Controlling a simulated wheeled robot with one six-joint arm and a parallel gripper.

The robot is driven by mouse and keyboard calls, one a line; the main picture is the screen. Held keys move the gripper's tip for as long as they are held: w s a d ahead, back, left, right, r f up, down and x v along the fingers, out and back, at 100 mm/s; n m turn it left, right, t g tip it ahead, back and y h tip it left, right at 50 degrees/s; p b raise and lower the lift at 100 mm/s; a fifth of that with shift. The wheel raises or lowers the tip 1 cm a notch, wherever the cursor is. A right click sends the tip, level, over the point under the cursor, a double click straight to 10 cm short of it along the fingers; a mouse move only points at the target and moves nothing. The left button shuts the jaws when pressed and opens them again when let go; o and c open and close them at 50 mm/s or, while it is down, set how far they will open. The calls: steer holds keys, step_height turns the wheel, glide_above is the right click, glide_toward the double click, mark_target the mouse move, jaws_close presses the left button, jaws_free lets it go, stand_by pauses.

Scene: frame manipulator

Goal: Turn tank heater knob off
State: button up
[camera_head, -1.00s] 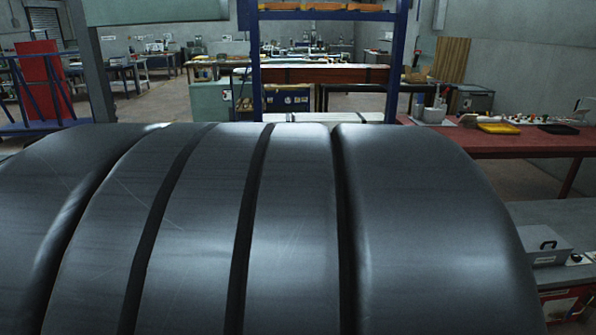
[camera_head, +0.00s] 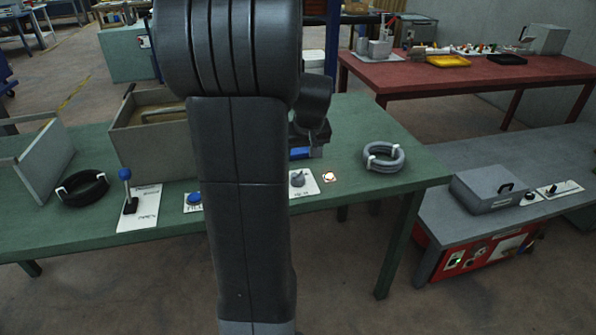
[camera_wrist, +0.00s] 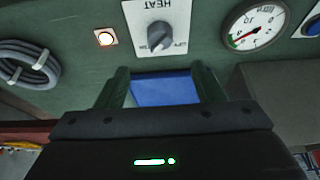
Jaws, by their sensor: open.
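The grey heater knob (camera_wrist: 159,36) sits on a white plate marked HEAT in the wrist view, where the lettering appears upside down. In the head view the knob (camera_head: 297,180) is on the green table (camera_head: 345,195), right of my arm. A small lamp (camera_wrist: 104,38) beside it glows orange-white; it also shows in the head view (camera_head: 330,176). My gripper (camera_wrist: 160,74) is open, its two dark fingers apart, near the knob and not around it. A blue surface shows between the fingers; I cannot tell what it is. In the head view my arm hides part of the gripper.
A grey hose coil (camera_head: 384,157) lies right of the lamp. A round gauge (camera_wrist: 253,27) is beside the knob plate in the wrist view. An open grey box (camera_head: 150,125), a blue-topped lever (camera_head: 126,188) and a black coil (camera_head: 82,188) are left of my arm.

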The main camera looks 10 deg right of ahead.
steer(key=x, duration=1.1)
steer(key=shift+w+f, duration=0.1)
steer(key=shift+f, duration=0.2)
steer(key=c, duration=1)
